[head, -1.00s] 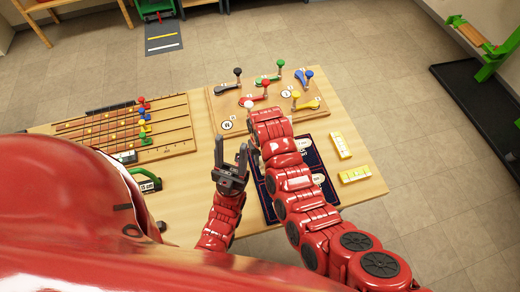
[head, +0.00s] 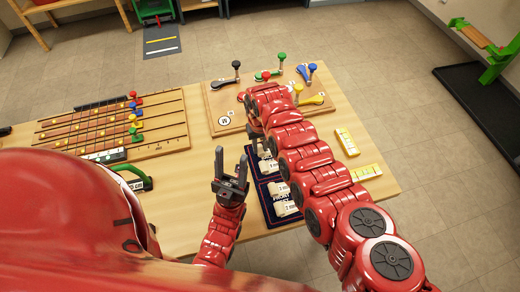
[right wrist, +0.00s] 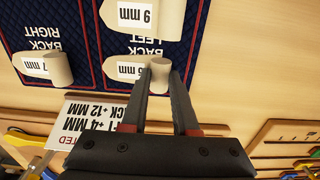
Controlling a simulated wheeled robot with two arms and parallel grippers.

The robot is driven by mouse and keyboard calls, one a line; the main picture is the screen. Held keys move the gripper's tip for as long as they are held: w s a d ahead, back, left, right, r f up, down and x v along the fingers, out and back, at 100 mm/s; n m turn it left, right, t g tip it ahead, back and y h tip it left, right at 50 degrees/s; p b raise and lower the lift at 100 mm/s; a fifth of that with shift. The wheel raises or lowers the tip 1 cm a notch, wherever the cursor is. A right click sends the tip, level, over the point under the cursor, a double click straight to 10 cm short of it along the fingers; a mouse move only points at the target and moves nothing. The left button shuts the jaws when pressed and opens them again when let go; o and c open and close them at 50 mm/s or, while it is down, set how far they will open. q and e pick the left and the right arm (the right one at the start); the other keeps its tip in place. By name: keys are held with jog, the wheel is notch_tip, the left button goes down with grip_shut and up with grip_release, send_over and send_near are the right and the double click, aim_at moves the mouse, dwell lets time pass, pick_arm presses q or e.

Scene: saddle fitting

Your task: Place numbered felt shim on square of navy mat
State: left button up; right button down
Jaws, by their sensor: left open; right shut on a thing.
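The navy mat (head: 268,210) lies on the table, partly covered by my right arm, with several cream felt shims on it. In the right wrist view the mat (right wrist: 40,20) shows upside-down BACK LEFT and BACK RIGHT squares. I cannot tell whether this shim touches the mat. My left gripper (head: 231,170) is open and empty, left of the mat.
A white printed card (right wrist: 90,118) stands close to my right gripper. A wooden board (head: 222,103) with coloured levers is behind the mat. A slotted board with pegs (head: 110,125) lies to the left. Yellow-and-white blocks (head: 347,142) lie to the right.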

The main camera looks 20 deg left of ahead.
jog(key=shift+f, duration=0.15)
jog(key=c, duration=0.7)
grip_release()
